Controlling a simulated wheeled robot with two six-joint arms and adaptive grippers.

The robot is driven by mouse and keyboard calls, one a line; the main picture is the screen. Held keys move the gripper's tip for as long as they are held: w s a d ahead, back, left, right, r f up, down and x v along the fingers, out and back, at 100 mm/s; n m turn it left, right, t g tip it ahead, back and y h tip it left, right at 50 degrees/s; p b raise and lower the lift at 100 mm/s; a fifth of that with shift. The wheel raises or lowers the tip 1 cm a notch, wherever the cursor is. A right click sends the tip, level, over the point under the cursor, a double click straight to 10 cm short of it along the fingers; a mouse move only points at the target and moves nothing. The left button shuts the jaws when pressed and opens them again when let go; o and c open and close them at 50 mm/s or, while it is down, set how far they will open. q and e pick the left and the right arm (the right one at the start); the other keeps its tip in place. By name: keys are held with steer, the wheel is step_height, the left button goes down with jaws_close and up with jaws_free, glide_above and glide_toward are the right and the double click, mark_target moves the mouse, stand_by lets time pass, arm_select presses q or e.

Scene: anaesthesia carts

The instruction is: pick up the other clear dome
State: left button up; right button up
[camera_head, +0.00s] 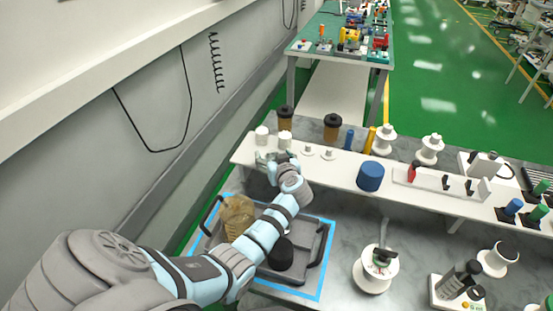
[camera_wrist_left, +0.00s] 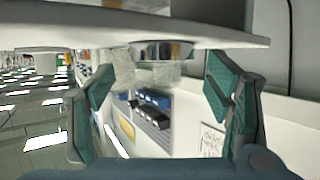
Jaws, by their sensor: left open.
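My left gripper (camera_head: 268,160) reaches over the tray to the left end of the white shelf (camera_head: 340,167). In the left wrist view the left gripper (camera_wrist_left: 160,72) is open, its two green-padded fingers wide apart. See-through shapes, which look like a clear dome (camera_wrist_left: 155,70), show between the fingers just beside the white shelf edge, with no finger seen touching them. The clear outline is faint, and I cannot tell where one shape ends and another begins. In the head view my gripper largely hides this spot. My right gripper is not in view.
Below the arm, a grey tray (camera_head: 318,243) on a blue-edged mat holds a yellowish see-through item (camera_head: 237,215) and a black round piece (camera_head: 281,254). White caps (camera_head: 285,139), small white discs and a blue cylinder (camera_head: 370,176) stand on the shelf nearby.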

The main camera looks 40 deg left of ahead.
arm_select(q)
steer(key=shift+w+a, duration=0.1)
steer(key=shift+w, duration=0.05)
steer(key=shift+c, duration=0.4)
steer(key=shift+s+r, duration=0.15)
steer(key=shift+s, duration=0.15)
steer(key=c, duration=1.3)
steer(key=shift+w, duration=0.15)
